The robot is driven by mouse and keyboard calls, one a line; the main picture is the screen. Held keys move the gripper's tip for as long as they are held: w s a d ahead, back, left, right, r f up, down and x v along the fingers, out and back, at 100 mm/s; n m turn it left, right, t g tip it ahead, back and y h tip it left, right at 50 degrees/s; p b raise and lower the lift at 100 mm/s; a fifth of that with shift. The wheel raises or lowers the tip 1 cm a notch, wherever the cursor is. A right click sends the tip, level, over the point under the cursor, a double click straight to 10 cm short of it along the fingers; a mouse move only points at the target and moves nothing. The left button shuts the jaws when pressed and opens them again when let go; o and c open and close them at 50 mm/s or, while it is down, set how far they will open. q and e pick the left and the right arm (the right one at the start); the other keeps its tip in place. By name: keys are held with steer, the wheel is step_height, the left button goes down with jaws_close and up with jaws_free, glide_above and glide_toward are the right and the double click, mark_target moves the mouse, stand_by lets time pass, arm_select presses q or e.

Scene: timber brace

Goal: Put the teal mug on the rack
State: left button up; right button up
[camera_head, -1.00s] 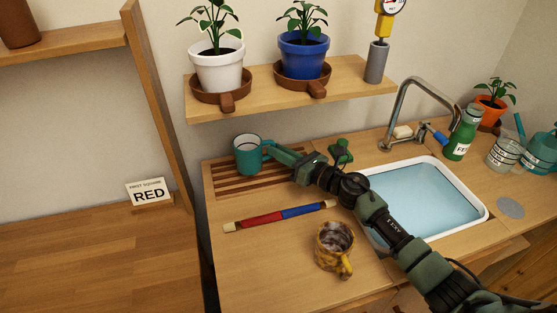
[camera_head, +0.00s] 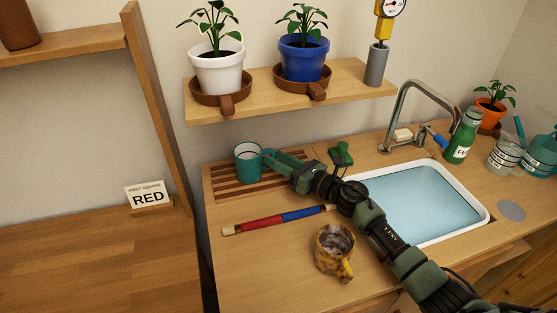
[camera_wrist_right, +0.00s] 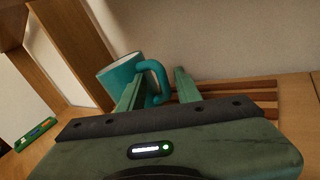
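The teal mug (camera_head: 247,165) stands upright at the left part of the slatted wooden rack (camera_head: 222,187), its handle toward my right gripper. My right gripper (camera_head: 277,158) reaches in from the right at the handle. In the right wrist view the teal mug (camera_wrist_right: 121,75) is partly hidden by one finger. There the fingers of my right gripper (camera_wrist_right: 160,80) are apart, with the handle loop between them. The rack (camera_wrist_right: 240,91) shows behind to the right. My left gripper is not in view.
A yellow-brown mug (camera_head: 334,250) and a red-and-blue rod (camera_head: 275,221) are on the counter in front. A sink (camera_head: 425,205) is to the right. A shelf (camera_head: 290,97) with potted plants hangs above. A wooden upright (camera_head: 160,110) stands at left.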

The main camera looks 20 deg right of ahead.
steer(key=v, duration=0.7)
steer(key=shift+s+d+r, duration=0.1)
steer(key=shift+s, duration=0.2)
